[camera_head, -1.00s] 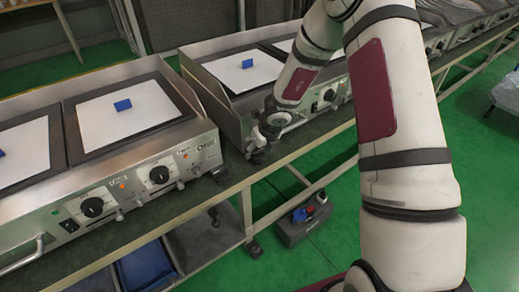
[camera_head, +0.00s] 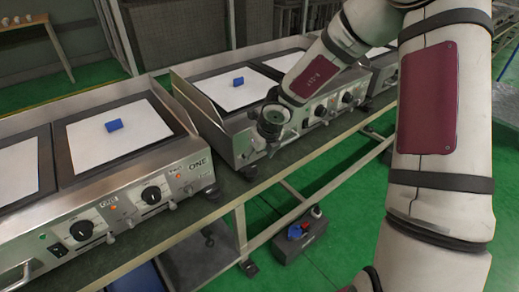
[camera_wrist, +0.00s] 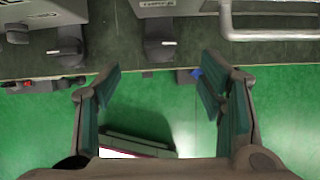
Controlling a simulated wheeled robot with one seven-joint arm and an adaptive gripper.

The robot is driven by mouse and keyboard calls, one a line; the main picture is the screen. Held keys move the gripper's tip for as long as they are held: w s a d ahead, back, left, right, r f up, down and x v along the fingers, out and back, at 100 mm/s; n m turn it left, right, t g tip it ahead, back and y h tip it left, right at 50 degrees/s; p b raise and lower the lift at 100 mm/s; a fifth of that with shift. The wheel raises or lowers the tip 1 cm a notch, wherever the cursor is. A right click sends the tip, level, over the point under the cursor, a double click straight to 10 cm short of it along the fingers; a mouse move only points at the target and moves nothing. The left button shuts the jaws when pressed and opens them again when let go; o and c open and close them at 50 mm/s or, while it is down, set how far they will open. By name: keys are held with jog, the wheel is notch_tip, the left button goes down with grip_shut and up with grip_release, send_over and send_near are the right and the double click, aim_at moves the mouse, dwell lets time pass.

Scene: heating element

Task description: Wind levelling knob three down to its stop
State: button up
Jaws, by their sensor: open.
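My gripper (camera_head: 272,140) hangs at the front left corner of the second griddle unit (camera_head: 217,141) in the head view, its fingers largely hidden there. In the wrist view my gripper (camera_wrist: 160,80) is open, with nothing between its green-lined fingers. Dark knob-like feet show under the units' front edges. One foot (camera_wrist: 160,46) lies just beyond the fingertips near the middle, and another foot (camera_wrist: 69,50) lies to its left. In the head view a black foot (camera_head: 209,194) stands under the nearer unit. I cannot tell which is levelling knob three.
The nearer griddle unit (camera_head: 147,214), marked ONE, stands on the long bench at left. A metal bar handle (camera_wrist: 275,34) juts out at the wrist view's upper right. A dark box (camera_head: 300,237) sits on the green floor below the bench.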

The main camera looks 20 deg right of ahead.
jog(key=shift+v, duration=1.6)
